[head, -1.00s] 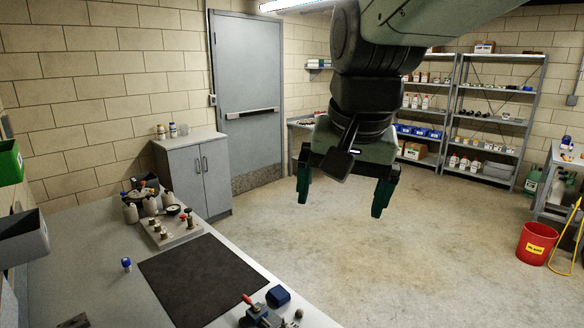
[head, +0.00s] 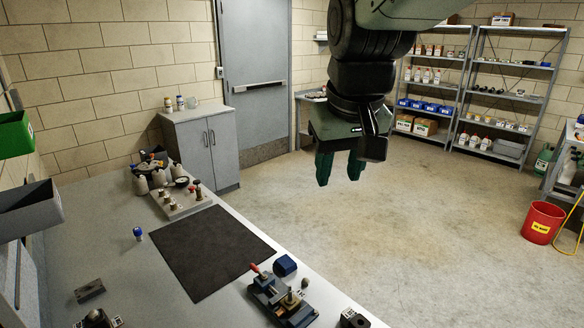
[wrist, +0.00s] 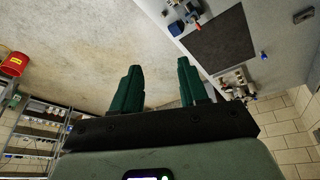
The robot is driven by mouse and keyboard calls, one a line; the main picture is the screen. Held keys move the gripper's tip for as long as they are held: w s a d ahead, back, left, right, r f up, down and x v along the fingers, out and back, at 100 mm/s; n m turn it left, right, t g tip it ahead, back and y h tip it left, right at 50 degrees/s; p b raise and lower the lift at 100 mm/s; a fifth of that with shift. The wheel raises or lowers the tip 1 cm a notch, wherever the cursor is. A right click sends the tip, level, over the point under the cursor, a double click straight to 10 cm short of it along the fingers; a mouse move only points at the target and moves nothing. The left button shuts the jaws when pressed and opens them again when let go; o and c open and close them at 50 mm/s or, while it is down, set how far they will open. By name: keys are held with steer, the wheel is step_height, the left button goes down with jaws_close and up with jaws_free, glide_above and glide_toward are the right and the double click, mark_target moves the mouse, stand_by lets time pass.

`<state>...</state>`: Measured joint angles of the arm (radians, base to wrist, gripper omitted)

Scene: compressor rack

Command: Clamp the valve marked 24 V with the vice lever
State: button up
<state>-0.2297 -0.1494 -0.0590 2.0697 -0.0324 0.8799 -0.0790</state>
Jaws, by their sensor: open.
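A vice (head: 282,302) with a red-tipped lever (head: 255,268) stands at the bench's front edge, low in the head view. A brass-coloured part shows at the vice; I cannot tell whether it is clamped. It also shows at the top of the wrist view as a small dark and blue cluster. No 24 V marking is readable, so I cannot tell which part is that valve. My gripper (head: 340,170) is open and empty, high over the floor beyond the bench, well apart from the vice. Its two green fingers also show in the wrist view (wrist: 160,85).
A dark mat (head: 210,250) lies bare on the bench. A blue block (head: 285,265) sits beside the vice. A small blue-topped part (head: 138,234) stands left of the mat. A plate with several fittings (head: 182,200) is behind it. A grey block (head: 90,291) lies at the left.

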steer(key=w+a+f+n+g, duration=0.1)
steer(key=w+a+f, duration=0.3)
steer(key=w, duration=0.1)
steer(key=w+a+f+n, duration=0.1)
steer(key=w+a+f, duration=0.2)
steer(key=w, duration=0.3)
steer(key=n+g+h, duration=0.1)
steer(key=n+h, duration=0.1)
steer(key=n, duration=0.2)
glide_above(253, 266)
steer(key=s+a, duration=0.2)
steer(key=s+a+f+x, duration=0.1)
steer(key=s+a+x, duration=0.1)
steer(key=x, duration=1)
steer(key=s+a+x, duration=0.1)
steer(key=s+x, duration=0.1)
steer(key=x, duration=1.9)
steer(key=shift+f, duration=0.5)
jaws_close()
